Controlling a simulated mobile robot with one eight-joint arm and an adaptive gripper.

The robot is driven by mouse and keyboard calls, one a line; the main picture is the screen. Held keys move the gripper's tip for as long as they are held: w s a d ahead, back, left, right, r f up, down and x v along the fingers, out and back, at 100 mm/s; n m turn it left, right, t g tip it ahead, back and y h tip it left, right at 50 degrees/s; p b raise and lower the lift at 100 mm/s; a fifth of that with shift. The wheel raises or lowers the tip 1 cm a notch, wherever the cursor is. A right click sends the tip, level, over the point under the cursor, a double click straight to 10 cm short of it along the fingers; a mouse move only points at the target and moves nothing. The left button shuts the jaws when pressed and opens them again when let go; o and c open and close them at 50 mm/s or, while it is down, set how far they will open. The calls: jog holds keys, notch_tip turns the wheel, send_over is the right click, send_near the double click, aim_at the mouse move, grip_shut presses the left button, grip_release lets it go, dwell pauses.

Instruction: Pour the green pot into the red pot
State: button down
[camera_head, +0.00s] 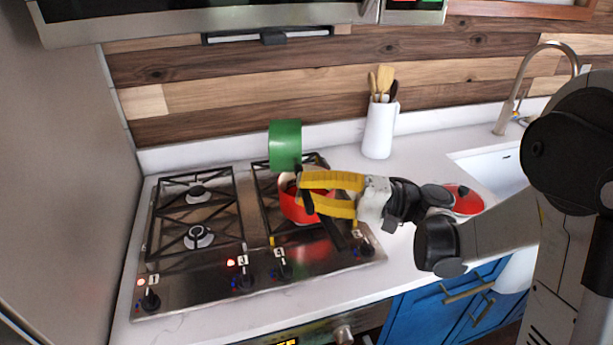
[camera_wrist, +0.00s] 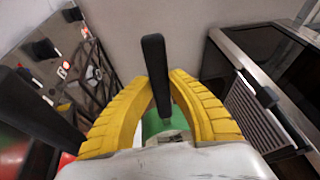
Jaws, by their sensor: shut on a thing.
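The green pot (camera_head: 285,145) hangs in the air above the red pot in the head view, tipped on its side. Its inside is not visible. My gripper (camera_head: 303,192) is shut on the green pot's black handle (camera_wrist: 154,65). In the wrist view, the green body (camera_wrist: 157,124) shows between the yellow fingers. The red pot (camera_head: 297,210) stands on the right-hand burner area of the cooktop, partly hidden behind my fingers. Its black handle (camera_head: 332,232) points toward the front right. Its red edge shows at the lower left of the wrist view (camera_wrist: 14,160).
The gas cooktop (camera_head: 218,272) has black grates and front knobs; its left burners are bare. A red lid (camera_head: 466,199) lies on the counter to the right. A white utensil holder (camera_head: 379,130) stands by the back wall. A range hood (camera_head: 200,22) hangs above.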

jog(key=shift+d+y+b, duration=0.2)
jog(key=shift+y+b, duration=0.2)
jog(key=shift+b, duration=0.3)
jog(key=shift+a+r+p, duration=0.1)
jog(key=shift+r+p, duration=0.15)
jog(key=shift+p, duration=0.35)
jog(key=a+r+n+g+h+p, duration=0.1)
jog(key=a+g+h+p, duration=0.1)
jog(key=a+h+p, duration=1.4)
notch_tip(320, 180, down, 7)
jog(key=h+b, duration=0.2)
jog(key=h, duration=0.1)
jog(key=shift+d+h, duration=0.15)
jog(key=shift+h, duration=0.25)
